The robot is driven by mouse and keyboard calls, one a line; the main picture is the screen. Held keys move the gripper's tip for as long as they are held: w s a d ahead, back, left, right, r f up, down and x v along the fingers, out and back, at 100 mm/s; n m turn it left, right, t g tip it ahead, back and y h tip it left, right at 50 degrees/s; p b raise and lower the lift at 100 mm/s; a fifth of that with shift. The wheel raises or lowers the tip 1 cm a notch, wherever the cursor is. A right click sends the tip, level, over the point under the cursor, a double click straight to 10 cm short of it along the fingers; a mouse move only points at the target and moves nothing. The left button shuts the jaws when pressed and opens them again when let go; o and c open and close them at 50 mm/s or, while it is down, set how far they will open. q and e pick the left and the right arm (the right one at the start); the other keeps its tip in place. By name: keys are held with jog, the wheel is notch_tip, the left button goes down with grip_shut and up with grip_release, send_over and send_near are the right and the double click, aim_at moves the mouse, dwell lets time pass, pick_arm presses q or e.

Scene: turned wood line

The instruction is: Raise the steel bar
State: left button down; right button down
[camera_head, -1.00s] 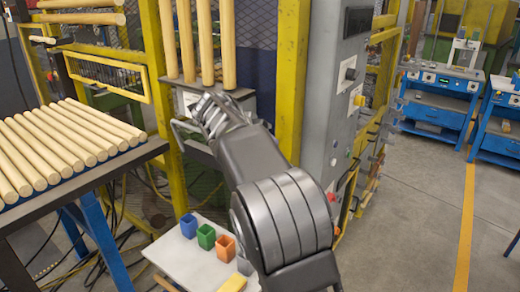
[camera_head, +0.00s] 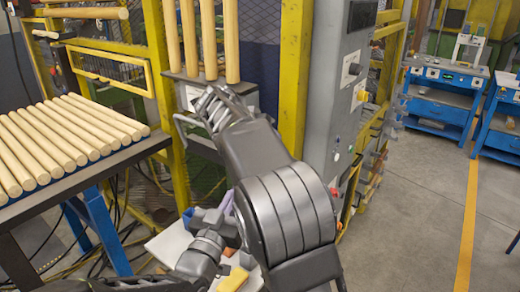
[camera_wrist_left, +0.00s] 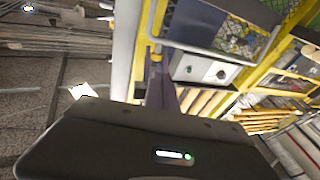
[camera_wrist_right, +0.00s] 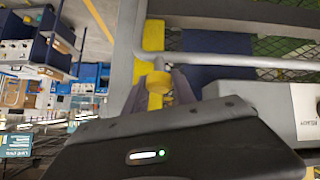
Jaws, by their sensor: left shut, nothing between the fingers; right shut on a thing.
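The steel bar (camera_head: 179,130) is a thin grey bent bar in front of the yellow frame, below the upright wooden rods. It also shows in the right wrist view (camera_wrist_right: 245,61), running sideways from the fingers. My right gripper (camera_head: 210,104) is at the bar, shut on it. The right wrist view shows its fingers (camera_wrist_right: 158,90) on either side of a yellow piece at the bar's bend; the exact contact is unclear. My left gripper (camera_head: 228,202) is low, over the white table, shut and empty, partly hidden behind my right arm. Its fingers show in the left wrist view (camera_wrist_left: 162,85).
Wooden rods (camera_head: 70,135) lie on a rack at the left. Upright rods (camera_head: 210,40) stand above the bar. A grey control cabinet (camera_head: 340,100) stands right of the yellow post (camera_head: 293,75). A white table (camera_head: 170,245) holds a blue bin (camera_head: 187,219) and a yellow block (camera_head: 233,280).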

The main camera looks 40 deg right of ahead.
jog(key=shift+s+d+f, duration=0.1)
jog(key=shift+s+f, duration=0.15)
pick_arm(q)
jog(key=shift+s+d+r, duration=0.2)
jog(key=shift+s+r, duration=0.05)
jog(key=shift+r, duration=0.2)
jog(key=shift+w+d, duration=0.1)
jog(key=shift+d, duration=0.05)
jog(key=x, duration=1.3)
jog(key=shift+d, duration=0.3)
jog(key=shift+w+r, duration=0.15)
jog(key=shift+r, duration=0.05)
jog(key=shift+w+d+r+g, duration=0.1)
jog(key=shift+w+d+g, duration=0.05)
jog(key=shift+d, duration=0.3)
jog(key=shift+w+d+r+g, duration=0.1)
jog(key=shift+w+d+g, duration=0.1)
jog(key=shift+d, duration=0.3)
pick_arm(e)
jog(key=shift+w, duration=0.1)
